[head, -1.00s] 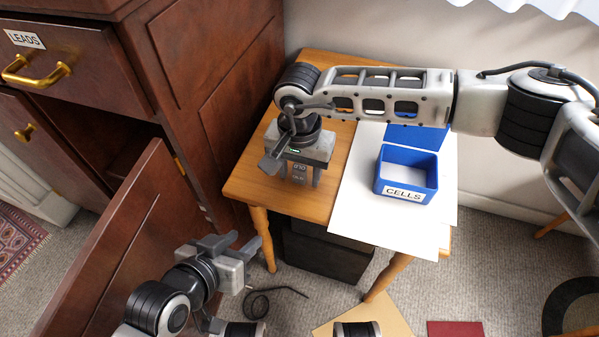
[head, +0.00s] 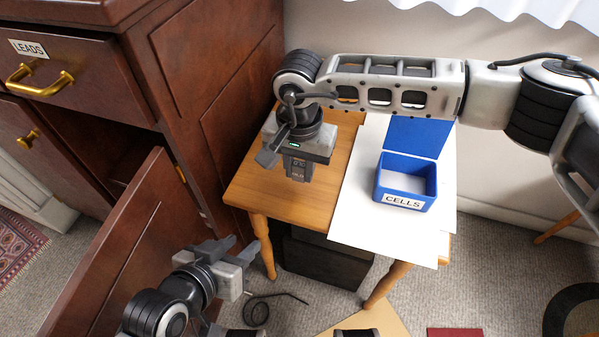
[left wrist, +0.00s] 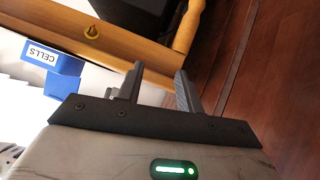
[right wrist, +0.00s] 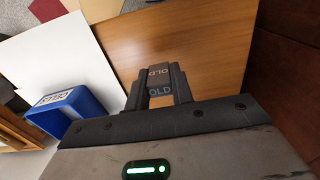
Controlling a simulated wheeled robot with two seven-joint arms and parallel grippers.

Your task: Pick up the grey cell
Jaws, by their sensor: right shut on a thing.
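The grey cell, with "OLD" lettering, is between the fingers of my right gripper (right wrist: 158,98). The cell also shows in the head view (head: 298,168), upright below the gripper's palm. The right gripper is shut on it over the left part of the wooden table. In the right wrist view the cell's top (right wrist: 158,73) shows at the fingertips. I cannot tell whether its bottom touches the table. My left gripper (head: 240,250) is open and empty, low beside the table's left front leg. Its two fingers stand apart in the left wrist view (left wrist: 158,85).
A blue box labelled "CELLS" (head: 407,201) stands with its lid up on a white sheet (head: 365,228) on the table's right part. The wooden table (head: 262,193) has bare room at its front left. A wooden cabinet (head: 215,70) with an open door (head: 120,250) stands on the left.

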